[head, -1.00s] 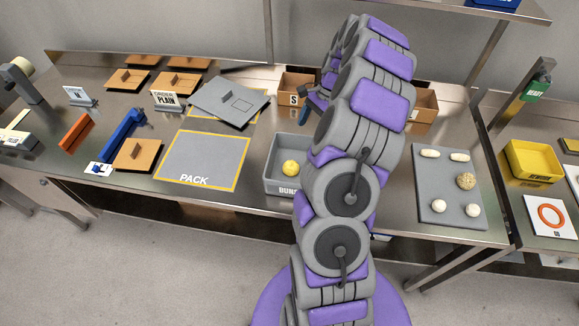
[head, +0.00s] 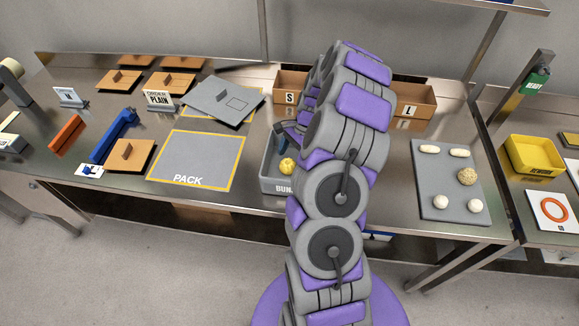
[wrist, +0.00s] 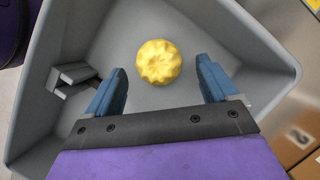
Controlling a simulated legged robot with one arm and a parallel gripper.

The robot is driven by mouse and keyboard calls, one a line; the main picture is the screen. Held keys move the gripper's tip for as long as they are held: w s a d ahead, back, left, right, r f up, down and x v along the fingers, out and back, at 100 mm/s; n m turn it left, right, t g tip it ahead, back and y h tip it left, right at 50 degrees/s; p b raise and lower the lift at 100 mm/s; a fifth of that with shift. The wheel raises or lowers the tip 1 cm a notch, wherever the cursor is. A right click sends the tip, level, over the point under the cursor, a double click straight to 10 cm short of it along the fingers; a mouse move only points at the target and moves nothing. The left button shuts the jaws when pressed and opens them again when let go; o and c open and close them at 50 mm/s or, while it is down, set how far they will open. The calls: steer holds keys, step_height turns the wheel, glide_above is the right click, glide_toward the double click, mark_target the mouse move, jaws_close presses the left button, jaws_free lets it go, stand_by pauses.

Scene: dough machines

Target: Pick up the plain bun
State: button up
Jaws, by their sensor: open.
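A round yellow bun with a ridged top (wrist: 158,62) sits on the floor of the grey bin (wrist: 225,30). In the head view the yellow bun (head: 287,165) shows inside the bin (head: 279,188), whose label is partly hidden by my arm. My gripper (wrist: 158,85) is open and empty above the bin, its two blue fingers apart, with the bun between and just beyond the tips. In the head view my gripper (head: 283,138) is at the bin's back edge, partly hidden by my arm. I see no other bun in the bin.
A "PACK" mat (head: 197,160) lies left of the bin, with a grey board (head: 222,100) behind it. Boxes marked "S" (head: 291,84) and "L" (head: 425,98) stand behind. A grey tray (head: 430,205) holding several dough pieces lies right.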

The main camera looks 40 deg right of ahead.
steer(key=shift+a+f, duration=0.8)
steer(key=shift+a, duration=0.15)
steer(key=shift+d+f, duration=0.1)
steer(key=shift+d, duration=0.65)
steer(key=c, duration=0.4)
steer(key=shift+c, duration=0.8)
steer(key=shift+a, duration=0.5)
steer(key=c, duration=0.5)
steer(key=shift+c, duration=0.6)
